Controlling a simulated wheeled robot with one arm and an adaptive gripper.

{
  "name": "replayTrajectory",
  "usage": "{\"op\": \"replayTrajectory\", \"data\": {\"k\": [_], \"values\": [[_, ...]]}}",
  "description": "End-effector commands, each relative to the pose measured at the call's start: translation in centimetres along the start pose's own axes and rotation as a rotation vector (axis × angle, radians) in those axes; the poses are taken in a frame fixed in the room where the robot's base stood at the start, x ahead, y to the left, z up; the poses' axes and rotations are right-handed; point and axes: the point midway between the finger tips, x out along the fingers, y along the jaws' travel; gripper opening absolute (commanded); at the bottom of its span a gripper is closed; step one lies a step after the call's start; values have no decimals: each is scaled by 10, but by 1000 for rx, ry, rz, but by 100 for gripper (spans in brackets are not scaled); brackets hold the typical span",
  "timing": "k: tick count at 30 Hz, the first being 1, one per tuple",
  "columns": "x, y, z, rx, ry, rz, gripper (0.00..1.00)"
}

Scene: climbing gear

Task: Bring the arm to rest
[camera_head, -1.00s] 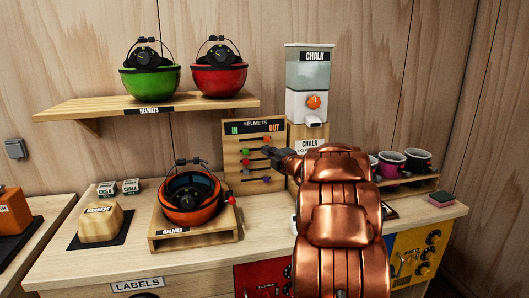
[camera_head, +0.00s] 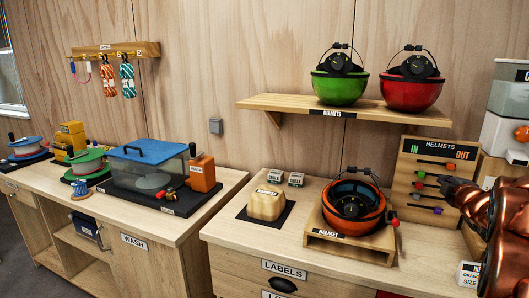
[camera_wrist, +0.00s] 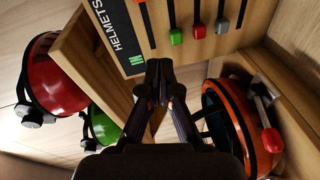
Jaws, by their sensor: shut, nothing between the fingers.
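My copper arm reaches in from the right edge of the head view. My gripper (camera_head: 449,187) is in front of the helmets in/out board (camera_head: 409,205). In the wrist view my gripper (camera_wrist: 160,72) is shut with its fingertips together and nothing between them. The board (camera_wrist: 84,40) stands just beyond the fingers, with coloured sliders above them. Whether the fingertips touch the board, I cannot tell.
An orange helmet (camera_head: 352,209) sits on a wooden stand (camera_head: 340,243) left of my gripper. Green (camera_head: 338,90) and red (camera_head: 411,92) helmets stand on the shelf (camera_head: 290,104) above. A wash counter (camera_head: 215,183) with a blue-lidded tank (camera_head: 150,165) is at left.

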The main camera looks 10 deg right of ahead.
Motion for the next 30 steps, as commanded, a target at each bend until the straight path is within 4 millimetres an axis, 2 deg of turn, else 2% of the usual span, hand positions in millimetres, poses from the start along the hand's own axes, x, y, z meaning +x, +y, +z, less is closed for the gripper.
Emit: {"op": "replayTrajectory", "data": {"k": [1,8,14,17,23,29,30], "values": [[-6,1,-12,42,-35,-25,0],[-48,-31,-41,273,-234,-178,0],[-107,-79,-73,471,-403,-343,0],[-144,-104,-93,563,-482,-430,0],[-234,-162,-133,713,-651,-643,0],[-339,-214,-172,805,-820,-873,0],[-361,-222,-179,814,-854,-919,0]]}}
